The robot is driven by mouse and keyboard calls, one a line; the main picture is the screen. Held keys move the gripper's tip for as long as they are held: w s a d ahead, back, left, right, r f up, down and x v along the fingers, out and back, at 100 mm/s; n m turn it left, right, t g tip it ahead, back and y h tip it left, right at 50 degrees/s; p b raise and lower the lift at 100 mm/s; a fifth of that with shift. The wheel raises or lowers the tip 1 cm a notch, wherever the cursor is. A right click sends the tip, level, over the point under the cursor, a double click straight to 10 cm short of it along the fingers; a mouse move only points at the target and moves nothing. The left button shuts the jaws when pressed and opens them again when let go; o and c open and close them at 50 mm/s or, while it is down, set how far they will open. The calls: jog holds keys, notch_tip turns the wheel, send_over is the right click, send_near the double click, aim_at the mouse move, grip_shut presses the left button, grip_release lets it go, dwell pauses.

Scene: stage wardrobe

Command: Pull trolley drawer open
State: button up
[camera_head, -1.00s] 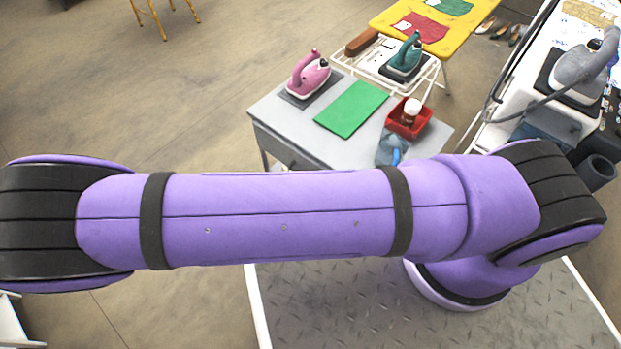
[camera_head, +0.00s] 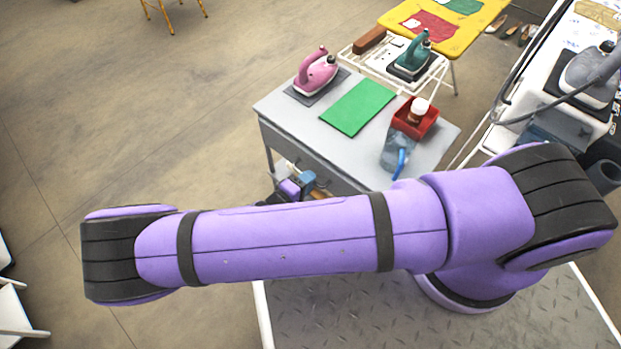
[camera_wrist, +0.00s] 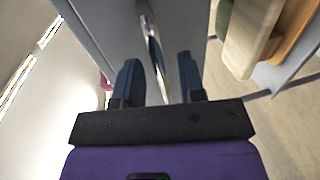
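The grey trolley (camera_head: 290,108) stands ahead of my base, with its drawer front (camera_head: 283,146) on the near side. The drawer looks flush with the trolley. In the wrist view the drawer front (camera_wrist: 112,28) fills the upper middle, with a shiny bar handle (camera_wrist: 154,52) on it. My gripper (camera_wrist: 160,80) is open, with one dark blue finger on each side of the handle and gaps between. Whether the fingertips touch the drawer front is unclear. In the head view my gripper (camera_head: 298,186) is small and low at the drawer front, partly hidden by my arm.
On the trolley top are a pink iron (camera_head: 316,74), a green mat (camera_head: 358,106), a red tray (camera_head: 428,123) with a white-capped bottle, and a clear blue bottle (camera_head: 394,152) near the edge. A yellow ironing board (camera_head: 478,33) stands behind.

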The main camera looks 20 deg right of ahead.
jog(key=shift+x, duration=0.8)
jog(key=shift+c, duration=0.2)
grip_shut()
jog(key=f+v, duration=0.2)
jog(key=v, duration=0.8)
jog(key=f+v, duration=0.2)
jog(key=v, duration=0.9)
jog(key=shift+s+a, duration=0.25)
jog(key=shift+a, duration=0.1)
jog(key=shift+f, duration=0.15)
jog(key=shift+o, duration=0.2)
grip_release()
